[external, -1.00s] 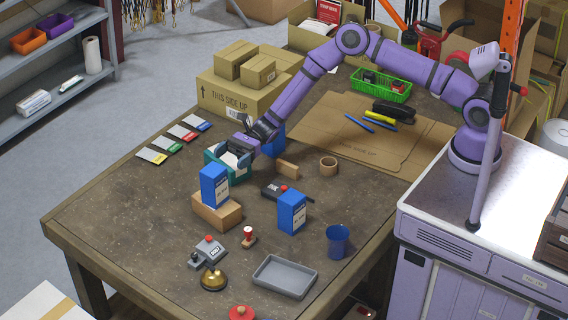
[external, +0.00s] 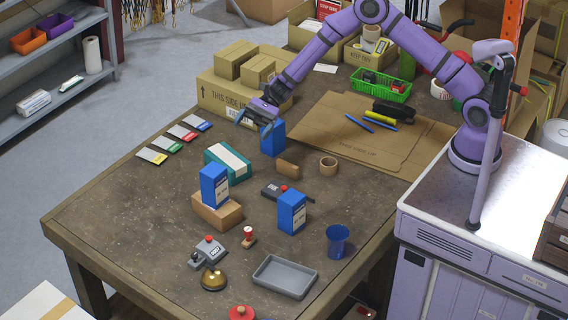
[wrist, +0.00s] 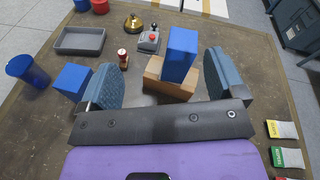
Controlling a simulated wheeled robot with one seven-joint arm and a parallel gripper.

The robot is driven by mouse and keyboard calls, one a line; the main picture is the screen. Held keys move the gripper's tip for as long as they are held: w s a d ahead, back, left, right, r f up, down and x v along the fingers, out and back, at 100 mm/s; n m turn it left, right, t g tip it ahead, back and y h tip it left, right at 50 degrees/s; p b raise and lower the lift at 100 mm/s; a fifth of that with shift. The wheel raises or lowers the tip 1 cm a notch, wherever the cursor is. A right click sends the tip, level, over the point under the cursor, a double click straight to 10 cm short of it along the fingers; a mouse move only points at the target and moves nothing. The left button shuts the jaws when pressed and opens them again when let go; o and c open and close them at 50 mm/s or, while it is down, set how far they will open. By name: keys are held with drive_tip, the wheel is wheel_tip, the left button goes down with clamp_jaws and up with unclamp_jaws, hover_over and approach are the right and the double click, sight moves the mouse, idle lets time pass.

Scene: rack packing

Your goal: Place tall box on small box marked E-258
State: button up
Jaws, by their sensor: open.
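Three upright blue boxes stand on the table. One blue box (external: 214,187) is on a small brown box (external: 217,213); they also show in the wrist view as a blue box (wrist: 180,55) on a brown box (wrist: 168,82). The second blue box (external: 292,212) stands at the right, and in the wrist view (wrist: 72,80) at the left. The third blue box (external: 272,139) is just below my gripper in the external view. A teal box (external: 215,164) with a white band lies nearby. The marking E-258 is unreadable. My gripper (external: 256,120) is raised, open and empty.
A small brown block (external: 288,169), tape roll (external: 328,164), black device (external: 275,191), blue cup (external: 338,240), grey tray (external: 285,278), stamp (external: 249,238), switch box (external: 208,252) and bell (external: 213,280) surround the boxes. Larger cartons (external: 225,98) stand behind. The left front tabletop is clear.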

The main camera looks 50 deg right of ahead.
drive_tip(key=s+d+r+n+t+h, duration=0.1)
drive_tip(key=s+d+r+n+h, duration=0.4)
drive_tip(key=s+d+r, duration=0.45)
drive_tip(key=s+d+r+n+t+h, duration=0.1)
drive_tip(key=s+d+r+n+h, duration=0.3)
drive_tip(key=s+d+r, duration=0.55)
drive_tip(key=s+d+r+n+t+h, duration=0.2)
drive_tip(key=s+d+r+h, duration=0.1)
drive_tip(key=s+d, duration=0.7)
drive_tip(key=s+d+r+n+t+h, duration=0.2)
drive_tip(key=s+d+r+t+h, duration=0.1)
drive_tip(key=s+d, duration=0.8)
drive_tip(key=shift+d+r+h, duration=0.3)
drive_tip(key=shift+d+r, duration=0.2)
drive_tip(key=shift+r, duration=0.15)
